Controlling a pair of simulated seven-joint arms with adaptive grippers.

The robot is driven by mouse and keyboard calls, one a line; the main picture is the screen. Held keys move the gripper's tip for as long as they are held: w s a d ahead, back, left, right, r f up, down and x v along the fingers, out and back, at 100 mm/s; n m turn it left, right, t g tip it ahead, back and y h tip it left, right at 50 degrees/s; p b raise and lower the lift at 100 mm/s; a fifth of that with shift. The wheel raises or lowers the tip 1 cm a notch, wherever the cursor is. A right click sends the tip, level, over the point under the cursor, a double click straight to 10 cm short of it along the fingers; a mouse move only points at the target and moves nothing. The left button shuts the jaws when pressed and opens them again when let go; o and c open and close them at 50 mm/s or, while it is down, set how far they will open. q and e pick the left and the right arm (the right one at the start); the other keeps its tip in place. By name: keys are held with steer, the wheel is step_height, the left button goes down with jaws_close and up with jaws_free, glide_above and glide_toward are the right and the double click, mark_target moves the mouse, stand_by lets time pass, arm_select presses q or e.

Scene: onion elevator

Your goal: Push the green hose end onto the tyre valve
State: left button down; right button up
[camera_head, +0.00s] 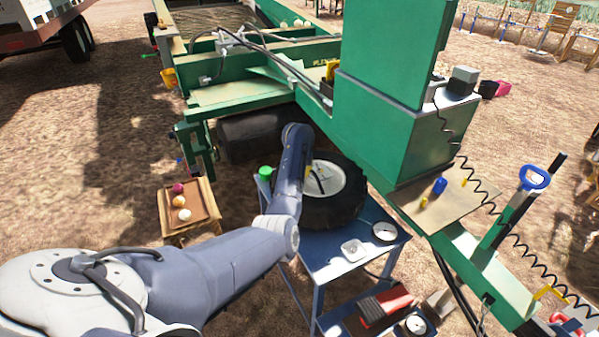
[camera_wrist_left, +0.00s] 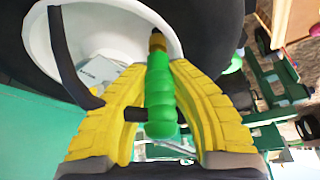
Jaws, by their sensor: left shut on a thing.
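The black tyre (camera_head: 335,208) with its white rim (camera_head: 341,181) lies on a blue table in the head view. The rim fills the upper left of the left wrist view (camera_wrist_left: 120,28). My left gripper (camera_wrist_left: 160,72) has its yellow fingers shut on the ribbed green hose end (camera_wrist_left: 160,97), which points up the picture over the rim. A dark, brass-coloured tip (camera_wrist_left: 157,40) shows at its far end; I cannot tell whether this is the tyre valve or touches it. My right gripper is not in view.
A green machine (camera_head: 400,110) stands close behind and right. A wooden crate (camera_head: 180,232) with onions stands left. The black hose (camera_wrist_left: 72,75) loops beside the fingers.

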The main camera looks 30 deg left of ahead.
arm_select(q)
steer(key=shift+f, duration=0.6)
steer(key=c, duration=0.8)
jaws_free()
steer(key=shift+o, duration=0.2)
steer(key=shift+r, duration=3.55)
steer(key=shift+c, duration=0.5)
jaws_close()
